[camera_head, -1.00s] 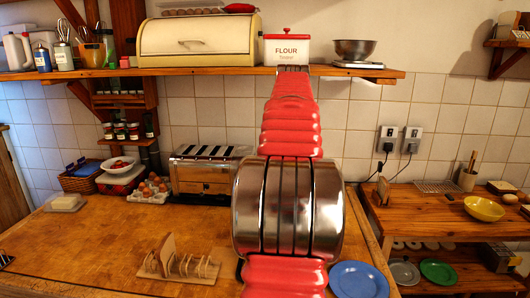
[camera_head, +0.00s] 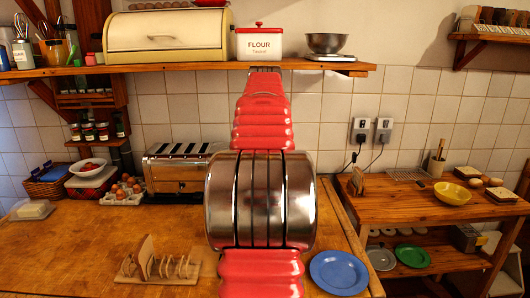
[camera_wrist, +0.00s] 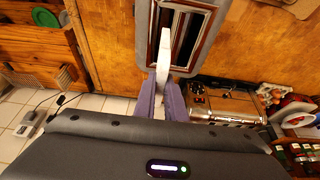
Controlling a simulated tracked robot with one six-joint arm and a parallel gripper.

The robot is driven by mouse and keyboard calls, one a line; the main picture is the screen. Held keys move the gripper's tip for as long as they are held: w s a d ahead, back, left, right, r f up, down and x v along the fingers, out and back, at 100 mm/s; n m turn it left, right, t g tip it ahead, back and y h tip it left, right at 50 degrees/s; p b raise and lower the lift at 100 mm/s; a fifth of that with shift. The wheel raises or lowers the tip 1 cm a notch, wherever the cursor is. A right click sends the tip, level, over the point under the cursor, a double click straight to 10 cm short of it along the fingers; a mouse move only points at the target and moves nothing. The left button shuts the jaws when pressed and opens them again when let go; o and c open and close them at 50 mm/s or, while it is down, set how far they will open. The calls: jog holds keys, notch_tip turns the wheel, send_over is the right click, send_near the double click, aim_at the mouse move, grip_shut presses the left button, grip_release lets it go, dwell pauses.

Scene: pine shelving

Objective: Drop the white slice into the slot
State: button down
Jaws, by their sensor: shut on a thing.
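The white slice (camera_wrist: 166,48) shows edge-on in the wrist view, upright between the purple fingers of my gripper (camera_wrist: 163,88), which is shut on it. In the head view my red and chrome arm hides the gripper and the slice. A chrome toaster (camera_head: 180,168) with dark slots along its top stands on the wooden table, left of my arm. It also shows in the wrist view (camera_wrist: 222,103), to the right of the fingers. Behind the slice in the wrist view is a grey-rimmed part with dark slots (camera_wrist: 143,30); I cannot tell whether it is mine.
A shelf (camera_head: 200,66) with a bread bin (camera_head: 165,35) and flour tin (camera_head: 259,43) runs above the toaster. A toast rack (camera_head: 160,264), blue plate (camera_head: 338,272) and eggs (camera_head: 124,190) are on the table. The table's left middle is clear.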

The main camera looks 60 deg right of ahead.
jog(key=shift+f, duration=4.25)
jog(key=c, duration=1.7)
grip_release()
jog(key=shift+s, duration=0.1)
jog(key=shift+c, duration=0.2)
jog(key=shift+r, duration=0.1)
jog(key=v, duration=1.3)
jog(key=shift+r, duration=0.25)
jog(key=shift+a, duration=0.2)
jog(key=shift+d, duration=0.1)
